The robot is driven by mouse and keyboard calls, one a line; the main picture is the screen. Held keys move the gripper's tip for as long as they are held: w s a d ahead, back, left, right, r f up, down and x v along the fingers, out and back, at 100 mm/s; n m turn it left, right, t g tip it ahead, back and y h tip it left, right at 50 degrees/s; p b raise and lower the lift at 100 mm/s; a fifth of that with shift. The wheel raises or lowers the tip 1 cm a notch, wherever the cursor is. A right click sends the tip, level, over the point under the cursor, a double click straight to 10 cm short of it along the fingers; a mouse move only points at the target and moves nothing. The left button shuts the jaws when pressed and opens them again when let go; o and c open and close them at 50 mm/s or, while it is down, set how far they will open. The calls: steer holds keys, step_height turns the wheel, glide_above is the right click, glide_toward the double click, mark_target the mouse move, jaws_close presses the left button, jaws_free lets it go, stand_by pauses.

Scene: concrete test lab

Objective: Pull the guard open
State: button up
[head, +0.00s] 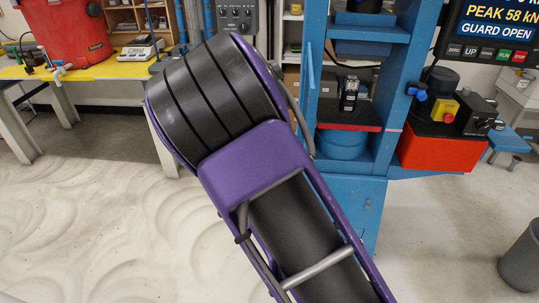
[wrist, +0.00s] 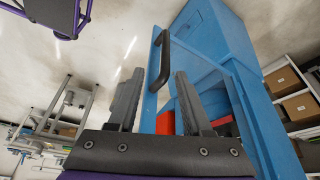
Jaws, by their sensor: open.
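The guard of the blue test frame shows in the wrist view as a blue-edged panel (wrist: 203,58) with a black bar handle (wrist: 165,62). My gripper (wrist: 160,72) is open, one finger on each side of the handle's lower part in that picture. I cannot tell whether the handle lies between the fingers or just beyond them; no clear contact shows. In the head view a thin blue edge (head: 310,85), likely the guard's, stands at the frame's left side. My purple arm hides the handle and gripper there. The display (head: 492,28) reads "GUARD OPEN".
The blue frame (head: 370,200) holds a dark block (head: 349,94) on its platen. A red control box (head: 438,150) with a yellow-and-red button is at right. A yellow-topped bench (head: 100,68) stands at left, a grey bin (head: 522,262) at lower right. Floor at left is clear.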

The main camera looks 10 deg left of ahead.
steer(key=v, duration=0.6)
steer(key=shift+r, duration=0.25)
steer(key=shift+a, duration=0.2)
